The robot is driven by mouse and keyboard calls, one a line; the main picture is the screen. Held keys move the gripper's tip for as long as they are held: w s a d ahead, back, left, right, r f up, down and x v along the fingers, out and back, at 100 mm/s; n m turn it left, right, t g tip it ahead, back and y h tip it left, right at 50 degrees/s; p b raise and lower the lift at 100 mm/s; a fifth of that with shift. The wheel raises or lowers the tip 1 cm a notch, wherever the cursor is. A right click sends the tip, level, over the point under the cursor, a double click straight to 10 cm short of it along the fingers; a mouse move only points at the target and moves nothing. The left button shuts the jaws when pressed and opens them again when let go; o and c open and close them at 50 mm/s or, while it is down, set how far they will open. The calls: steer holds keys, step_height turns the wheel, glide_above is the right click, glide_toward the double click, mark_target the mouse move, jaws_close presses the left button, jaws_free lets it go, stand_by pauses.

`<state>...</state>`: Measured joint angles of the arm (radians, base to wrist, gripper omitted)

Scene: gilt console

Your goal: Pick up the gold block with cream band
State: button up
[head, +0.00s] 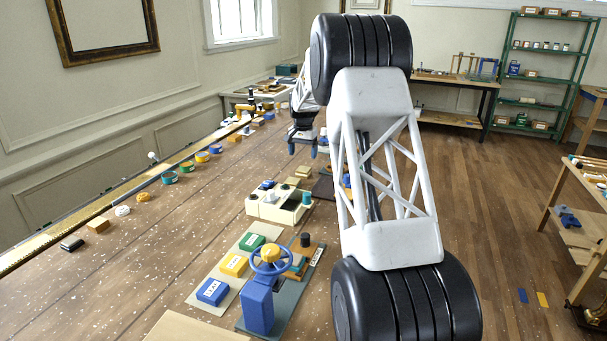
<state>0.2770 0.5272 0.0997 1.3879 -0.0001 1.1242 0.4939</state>
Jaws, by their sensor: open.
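I cannot pick out a gold block with a cream band for certain at this size. Nothing shows between the fingers. My own arm hides part of the top behind it.
A blue handwheel stand (258,305), a panel with green, yellow and blue blocks (233,265) and a cream box (278,207) stand in front. A row of small items, including a dark block (72,243) and a white dome (122,210), follows the gilt edge. The left middle is clear.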

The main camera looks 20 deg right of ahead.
mark_target(303, 169)
steer(key=shift+w+d+f, duration=0.15)
steer(key=shift+w+f, duration=0.05)
steer(key=shift+f, duration=0.05)
steer(key=shift+f, duration=0.1)
steer(key=shift+f, duration=1.2)
steer(key=shift+f, duration=0.1)
steer(key=shift+f, duration=2.5)
steer(key=shift+c, duration=0.3)
steer(key=c, duration=1)
